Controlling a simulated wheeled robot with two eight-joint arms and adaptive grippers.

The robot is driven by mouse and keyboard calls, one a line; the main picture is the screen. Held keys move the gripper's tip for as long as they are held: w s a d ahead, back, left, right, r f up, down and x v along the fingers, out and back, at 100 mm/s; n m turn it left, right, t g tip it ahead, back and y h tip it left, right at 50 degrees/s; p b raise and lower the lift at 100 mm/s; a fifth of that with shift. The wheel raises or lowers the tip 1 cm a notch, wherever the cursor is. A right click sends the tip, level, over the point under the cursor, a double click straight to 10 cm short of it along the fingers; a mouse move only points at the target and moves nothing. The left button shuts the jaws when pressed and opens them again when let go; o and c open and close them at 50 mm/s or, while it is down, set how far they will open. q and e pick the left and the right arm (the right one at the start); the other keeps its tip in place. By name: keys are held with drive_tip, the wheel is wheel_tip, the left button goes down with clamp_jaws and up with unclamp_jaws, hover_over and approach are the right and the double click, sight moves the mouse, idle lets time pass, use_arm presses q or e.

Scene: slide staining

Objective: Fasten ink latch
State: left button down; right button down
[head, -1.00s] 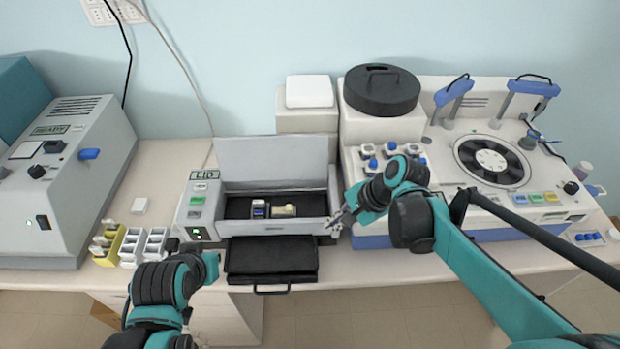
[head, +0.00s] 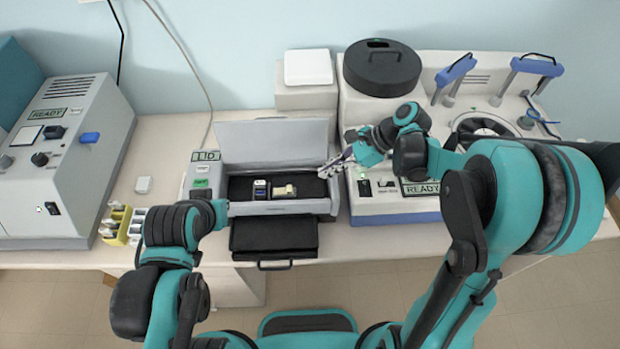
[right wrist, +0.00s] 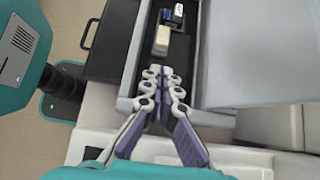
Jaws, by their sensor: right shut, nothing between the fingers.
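A grey-white box (head: 290,208) stands open with its lid (head: 275,138) raised at the back. In its dark well sit a small blue-and-white piece (head: 260,190) and a cream piece (head: 284,190), side by side; both also show in the right wrist view, the cream one (right wrist: 162,40) nearer. My right gripper (head: 331,168) is over the right end of the box, fingers together and empty. In the right wrist view its fingertips (right wrist: 164,76) are close to the box's end wall. My left gripper (head: 222,213) is by the box's left front; its fingers cannot be made out. No latch is clearly distinguishable.
A black pull-out tray (head: 275,235) juts out in front of the box. A machine with a black round lid (head: 382,67) stands right, partly behind my right arm. A grey machine (head: 70,165) and a yellow rack (head: 115,226) stand left.

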sight(279, 191)
drive_tip(key=b+x, duration=0.1)
drive_tip(key=x, duration=0.8)
drive_tip(key=shift+a+f, duration=0.2)
drive_tip(key=shift+a, duration=0.1)
drive_tip(key=a+b, duration=0.1)
drive_tip(key=a, duration=0.2)
drive_tip(key=shift+a, duration=0.35)
drive_tip(key=shift+d, duration=0.1)
drive_tip(key=shift+r, duration=0.1)
